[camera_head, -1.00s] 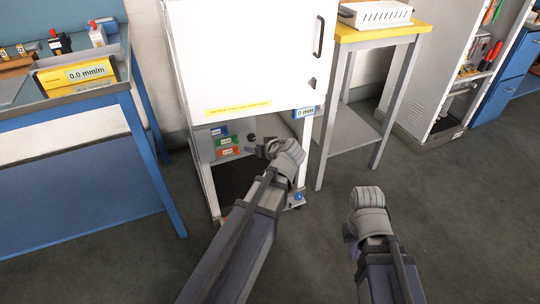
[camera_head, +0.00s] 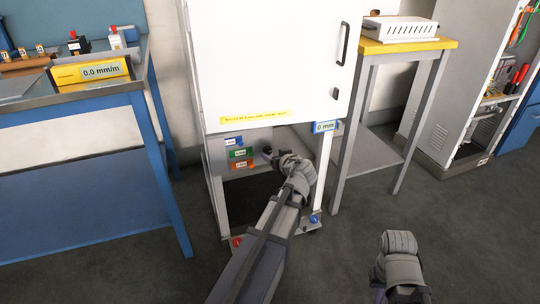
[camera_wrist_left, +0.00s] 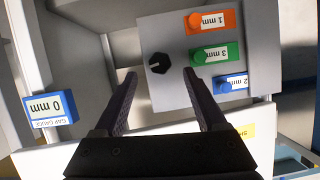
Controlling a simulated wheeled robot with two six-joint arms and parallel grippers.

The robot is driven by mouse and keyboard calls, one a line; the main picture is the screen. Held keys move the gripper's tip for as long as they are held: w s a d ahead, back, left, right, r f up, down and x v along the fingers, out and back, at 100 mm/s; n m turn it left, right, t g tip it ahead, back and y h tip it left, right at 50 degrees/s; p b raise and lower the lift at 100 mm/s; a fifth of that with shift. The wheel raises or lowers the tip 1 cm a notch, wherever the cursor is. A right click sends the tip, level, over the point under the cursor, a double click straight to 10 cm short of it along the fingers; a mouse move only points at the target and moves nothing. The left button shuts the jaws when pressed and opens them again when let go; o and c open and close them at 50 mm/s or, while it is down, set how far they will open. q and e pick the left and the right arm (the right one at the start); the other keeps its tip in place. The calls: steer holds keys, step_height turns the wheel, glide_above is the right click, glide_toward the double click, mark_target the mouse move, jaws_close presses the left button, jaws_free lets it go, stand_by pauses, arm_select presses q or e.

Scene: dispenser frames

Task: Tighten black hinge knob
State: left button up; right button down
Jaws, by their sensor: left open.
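The black hinge knob (camera_wrist_left: 158,63) is round with a pale pointer line. It sits on a light grey panel inside the open lower part of the white cabinet (camera_head: 265,60). My left gripper (camera_wrist_left: 160,73) is open, with one finger on each side of the knob in the picture. The knob appears just beyond the fingertips, and I see no contact. In the head view my left gripper (camera_head: 280,159) reaches into the cabinet's lower opening and is small and partly hidden by its wrist. My right wrist is low at the right, its fingers hidden.
Beside the knob are orange (camera_wrist_left: 212,21), green (camera_wrist_left: 215,53) and blue (camera_wrist_left: 230,83) mm tags with buttons. A blue gap gauge (camera_wrist_left: 50,108) reads 0 mm. A blue bench (camera_head: 150,85) stands left and a yellow-topped stand (camera_head: 410,46) right. Open floor lies in front.

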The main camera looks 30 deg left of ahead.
mark_target(268, 151)
arm_select(q)
steer(key=b+x, duration=0.1)
steer(key=x, duration=0.3)
steer(key=shift+w+a+f, duration=0.15)
steer(key=shift+w+a, duration=0.1)
jaws_close()
stand_by(0.4)
